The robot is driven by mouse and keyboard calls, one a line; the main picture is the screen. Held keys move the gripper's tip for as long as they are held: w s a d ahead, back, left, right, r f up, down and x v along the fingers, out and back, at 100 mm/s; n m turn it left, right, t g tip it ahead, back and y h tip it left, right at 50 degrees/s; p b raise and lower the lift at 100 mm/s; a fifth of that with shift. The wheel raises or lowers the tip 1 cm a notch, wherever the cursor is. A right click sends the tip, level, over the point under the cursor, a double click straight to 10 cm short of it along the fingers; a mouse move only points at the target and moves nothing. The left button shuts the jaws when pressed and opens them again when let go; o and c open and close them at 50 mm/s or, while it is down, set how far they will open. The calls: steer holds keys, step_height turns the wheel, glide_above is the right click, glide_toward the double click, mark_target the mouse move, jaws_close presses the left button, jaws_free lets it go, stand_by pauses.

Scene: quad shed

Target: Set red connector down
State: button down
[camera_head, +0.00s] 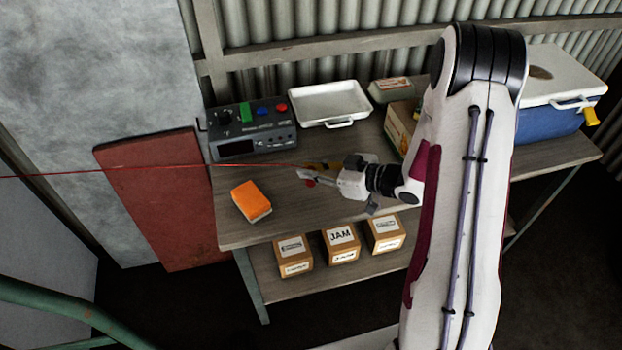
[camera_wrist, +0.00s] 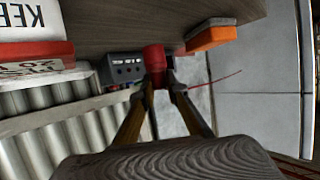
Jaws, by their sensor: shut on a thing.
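My gripper (camera_head: 308,178) is shut on the red connector, over the wooden bench top (camera_head: 275,222). The connector shows in the wrist view (camera_wrist: 153,58) as a red cylinder between the fingertips, and as a small red spot in the head view (camera_head: 310,183). A thin red cable (camera_head: 150,166) runs from the left edge of the head view towards the gripper. I cannot tell whether the connector touches the bench.
A dark control box (camera_head: 250,131) with coloured knobs stands behind and left. An orange block (camera_head: 250,201) lies at the front left. A white tray (camera_head: 330,104) sits at the back, boxes (camera_head: 400,122) and a blue cooler (camera_head: 546,122) to the right. Bench between block and gripper is clear.

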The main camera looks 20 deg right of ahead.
steer(key=shift+f, duration=2)
steer(key=shift+f, duration=0.1)
steer(key=c, duration=2)
jaws_free()
steer(key=shift+v, duration=6.05)
